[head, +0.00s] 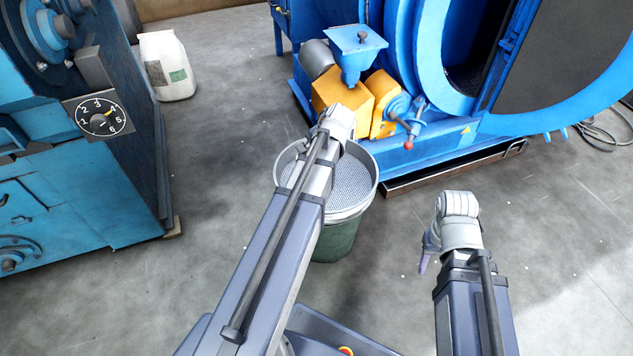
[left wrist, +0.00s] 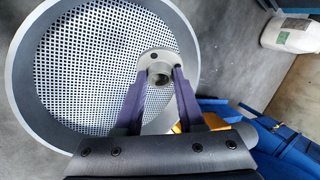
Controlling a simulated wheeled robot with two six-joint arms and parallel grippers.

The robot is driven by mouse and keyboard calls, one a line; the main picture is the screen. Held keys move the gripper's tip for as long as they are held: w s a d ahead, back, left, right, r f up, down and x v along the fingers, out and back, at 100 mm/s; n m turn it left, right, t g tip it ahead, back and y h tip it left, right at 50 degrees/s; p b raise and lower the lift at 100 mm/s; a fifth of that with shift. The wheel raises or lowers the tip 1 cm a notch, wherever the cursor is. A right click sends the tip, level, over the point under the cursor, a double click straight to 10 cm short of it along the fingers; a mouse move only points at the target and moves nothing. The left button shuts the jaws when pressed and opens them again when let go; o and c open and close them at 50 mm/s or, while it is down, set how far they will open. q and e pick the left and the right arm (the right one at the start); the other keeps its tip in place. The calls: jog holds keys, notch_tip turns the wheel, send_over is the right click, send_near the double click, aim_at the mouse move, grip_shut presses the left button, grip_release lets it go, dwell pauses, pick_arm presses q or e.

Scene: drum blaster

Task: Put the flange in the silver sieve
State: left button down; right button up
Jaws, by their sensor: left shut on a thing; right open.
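The silver sieve (head: 352,185) is round with a perforated floor and sits on top of a dark green bin (head: 336,240). It also fills much of the left wrist view (left wrist: 85,60). The flange (left wrist: 160,62) is a small grey ring with a raised collar. My left gripper (left wrist: 158,80) is shut on it and holds it over the sieve's floor, near the rim; the exact height is unclear. In the head view my left arm hides the flange and these fingers. My right gripper (head: 426,255) is open, right of the bin and apart from it.
A blue machine (head: 430,130) with a yellow part (head: 342,100) and a red-tipped lever stands behind the bin. A teal machine with a dial (head: 100,115) stands at left. A white container (head: 165,65) is at the back left.

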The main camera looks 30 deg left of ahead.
pick_arm(q)
notch_tip(320, 180, down, 6)
jog(key=b, duration=0.4)
jog(key=shift+r+b, duration=0.25)
jog(key=shift+b, duration=0.1)
notch_tip(320, 180, down, 4)
jog(key=b, duration=0.3)
jog(key=shift+r+b, duration=0.2)
jog(key=shift+b, duration=0.15)
jog(key=shift+f, duration=0.2)
jog(key=c, duration=0.5)
grip_release()
jog(key=shift+r, duration=0.1)
